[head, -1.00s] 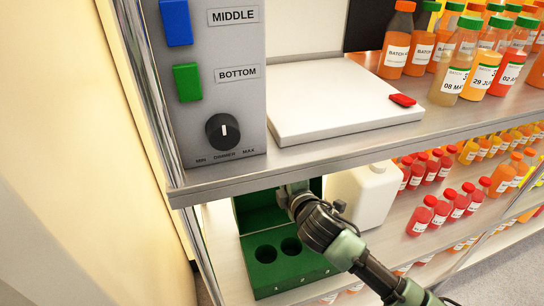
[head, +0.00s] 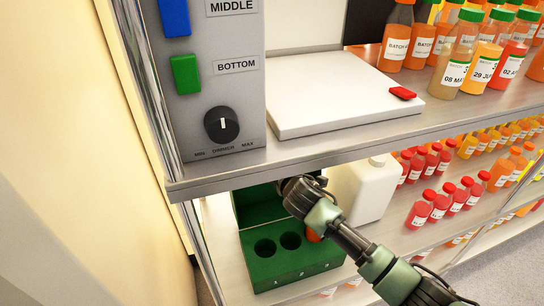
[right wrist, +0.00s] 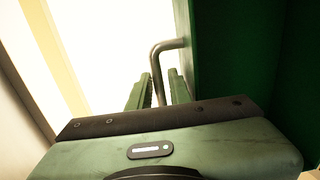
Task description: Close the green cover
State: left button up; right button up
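A green box (head: 292,265) with round holes stands on the lower shelf in the head view. Its green cover (head: 256,206) stands raised at the back, so the box is open. An orange item (head: 313,235) shows in the box beside my arm. My right gripper (right wrist: 160,88) is at the cover, under the upper shelf. In the right wrist view its fingers are apart, with a bent grey metal handle (right wrist: 157,62) between them. The green panel (right wrist: 235,55) is just right of the fingers. My right arm hides part of the box and cover. My left gripper is out of view.
The upper shelf edge (head: 300,155) overhangs the back of the box. A white jug (head: 362,190) stands close to its right. Several red-capped bottles (head: 440,203) stand further right. A control panel (head: 212,80) is above, left.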

grip_shut()
dwell(1.4)
